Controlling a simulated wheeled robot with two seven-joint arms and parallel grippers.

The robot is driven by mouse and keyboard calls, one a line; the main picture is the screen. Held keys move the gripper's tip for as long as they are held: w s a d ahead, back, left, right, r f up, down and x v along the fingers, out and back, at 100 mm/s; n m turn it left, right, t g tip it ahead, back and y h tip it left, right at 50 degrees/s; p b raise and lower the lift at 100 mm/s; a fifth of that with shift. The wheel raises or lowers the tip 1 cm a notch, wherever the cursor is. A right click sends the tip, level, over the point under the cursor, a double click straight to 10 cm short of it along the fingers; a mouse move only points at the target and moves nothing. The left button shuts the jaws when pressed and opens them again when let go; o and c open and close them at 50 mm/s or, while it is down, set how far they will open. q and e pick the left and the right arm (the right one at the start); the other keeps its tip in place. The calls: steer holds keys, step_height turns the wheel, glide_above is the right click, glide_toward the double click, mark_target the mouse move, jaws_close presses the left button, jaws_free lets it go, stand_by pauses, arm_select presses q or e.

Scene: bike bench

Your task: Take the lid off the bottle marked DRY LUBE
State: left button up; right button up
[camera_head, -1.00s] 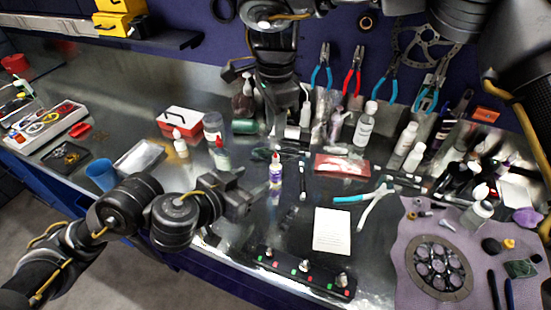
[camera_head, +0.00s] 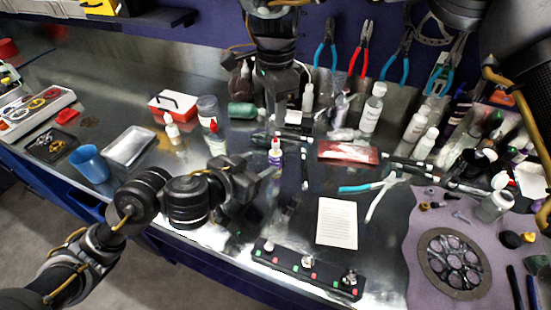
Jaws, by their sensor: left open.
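Other bottles include a white one (camera_head: 371,112) at the back and a red-tipped one (camera_head: 214,138) to the left.
A white sheet (camera_head: 337,222) and a black strip with buttons (camera_head: 306,269) lie in front. Several bottles crowd the back right.

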mark_target(272, 157)
arm_select(q)
steer(key=x, duration=0.8)
steer(key=shift+w+d, duration=0.1)
steer(key=shift+w, duration=0.05)
jaws_close()
